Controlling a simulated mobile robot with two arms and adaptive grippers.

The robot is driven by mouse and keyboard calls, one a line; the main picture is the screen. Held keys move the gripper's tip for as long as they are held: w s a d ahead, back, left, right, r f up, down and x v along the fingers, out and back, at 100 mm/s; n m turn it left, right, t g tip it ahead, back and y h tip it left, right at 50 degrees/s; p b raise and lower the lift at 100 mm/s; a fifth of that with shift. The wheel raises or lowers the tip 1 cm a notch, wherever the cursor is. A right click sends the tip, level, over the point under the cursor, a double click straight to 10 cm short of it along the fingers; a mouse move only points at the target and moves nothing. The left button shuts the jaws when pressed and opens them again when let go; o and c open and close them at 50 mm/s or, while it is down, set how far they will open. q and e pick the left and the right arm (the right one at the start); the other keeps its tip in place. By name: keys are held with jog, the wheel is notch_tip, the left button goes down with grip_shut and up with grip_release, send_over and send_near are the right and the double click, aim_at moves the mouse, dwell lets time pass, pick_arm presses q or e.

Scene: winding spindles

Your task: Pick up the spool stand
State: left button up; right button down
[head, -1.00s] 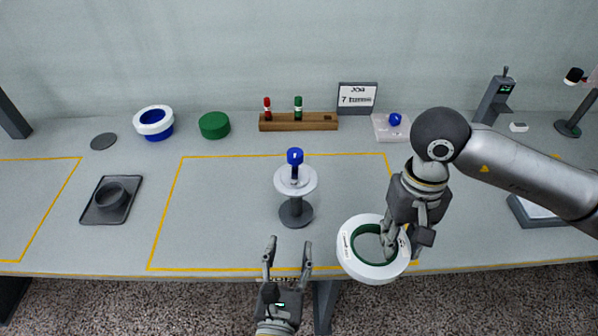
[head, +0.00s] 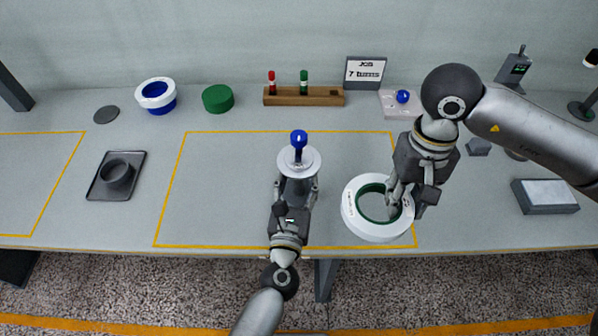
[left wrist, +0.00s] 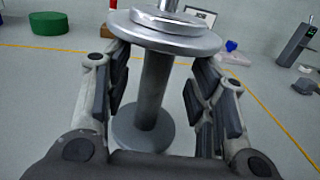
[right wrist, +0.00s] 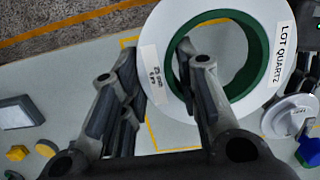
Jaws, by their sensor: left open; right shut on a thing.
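The spool stand (head: 299,161) stands upright inside the yellow outline, a grey post with a round plate and a blue-topped spindle. In the left wrist view its post (left wrist: 152,88) rises between the fingers of my left gripper (left wrist: 162,105), which is open around the post with gaps on both sides. My left gripper also shows in the head view (head: 296,190), just in front of the stand. My right gripper (head: 402,200) is shut on the wall of a white and green spool (head: 357,230) to the right of the stand. A label reading LOT QUARTZ shows on it.
A dark tray with a round cup (head: 103,190) lies at left. A white and blue spool (head: 157,107), a green disc (head: 217,98) and a wooden rack (head: 330,97) with red and green pegs stand at the back. A sign (head: 365,72) stands behind them.

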pick_arm(q)
jog(key=shift+w+d+p, duration=0.15)
jog(key=shift+w+p, duration=0.2)
jog(key=shift+w, duration=1.55)
jog(key=shift+s, duration=0.1)
jog(key=shift+c, duration=0.5)
grip_shut()
